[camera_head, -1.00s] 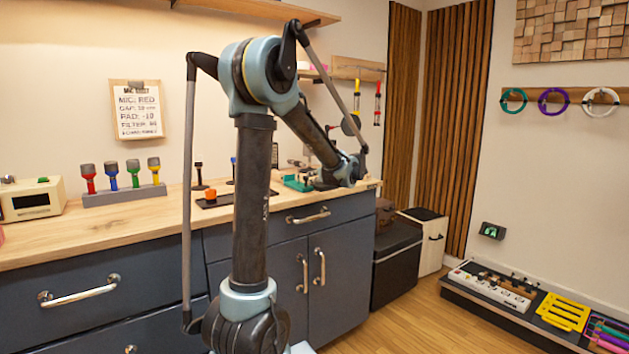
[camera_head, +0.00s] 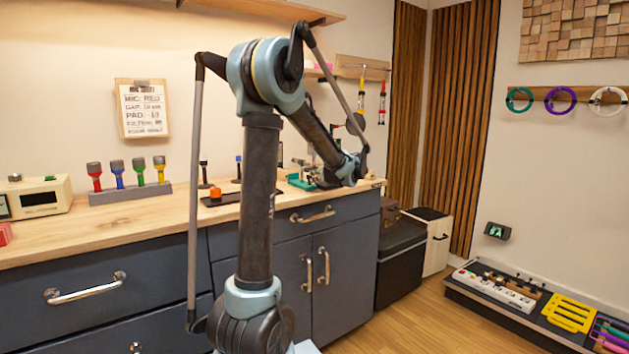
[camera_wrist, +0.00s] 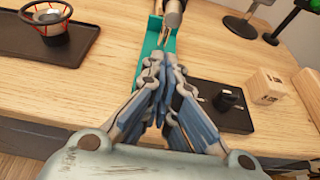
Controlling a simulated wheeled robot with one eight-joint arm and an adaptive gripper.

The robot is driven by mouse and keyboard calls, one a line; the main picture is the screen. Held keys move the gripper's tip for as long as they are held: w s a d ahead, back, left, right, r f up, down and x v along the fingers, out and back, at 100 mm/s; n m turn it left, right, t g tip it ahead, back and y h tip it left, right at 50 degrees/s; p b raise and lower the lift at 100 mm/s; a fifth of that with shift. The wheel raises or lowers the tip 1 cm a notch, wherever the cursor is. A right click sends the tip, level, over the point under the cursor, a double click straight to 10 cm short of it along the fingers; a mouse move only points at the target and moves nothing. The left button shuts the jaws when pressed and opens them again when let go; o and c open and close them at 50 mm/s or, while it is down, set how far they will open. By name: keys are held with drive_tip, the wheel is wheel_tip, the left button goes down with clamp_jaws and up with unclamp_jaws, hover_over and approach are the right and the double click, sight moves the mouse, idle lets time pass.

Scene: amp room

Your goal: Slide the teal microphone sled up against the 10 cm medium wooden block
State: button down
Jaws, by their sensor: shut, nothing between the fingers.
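The teal microphone sled (camera_wrist: 151,55) stretches forward on the wooden bench, with a grey microphone (camera_wrist: 174,8) above its far end. My gripper (camera_wrist: 164,60) is shut and empty, its fingertips over or beside the sled's near part; I cannot tell whether they touch it. In the head view the sled (camera_head: 300,182) shows just left of my wrist, and the fingers are hidden. A wooden block (camera_wrist: 265,86) stands to the right in the wrist view, apart from the sled. Another (camera_wrist: 309,84) stands beside it at the picture's edge. Their markings are too small to read.
A black box with a knob (camera_wrist: 226,102) lies between the sled and the blocks. Black stand bases (camera_wrist: 240,25) are at the back right. The bench's front edge is close.

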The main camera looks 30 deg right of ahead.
drive_tip(key=shift+w+a, duration=0.2)
drive_tip(key=shift+w, duration=2.15)
drive_tip(key=shift+w+a, duration=0.15)
drive_tip(key=shift+w, duration=2.15)
drive_tip(key=shift+s, duration=0.15)
drive_tip(key=shift+f+v, duration=0.2)
drive_tip(key=shift+v, duration=3.35)
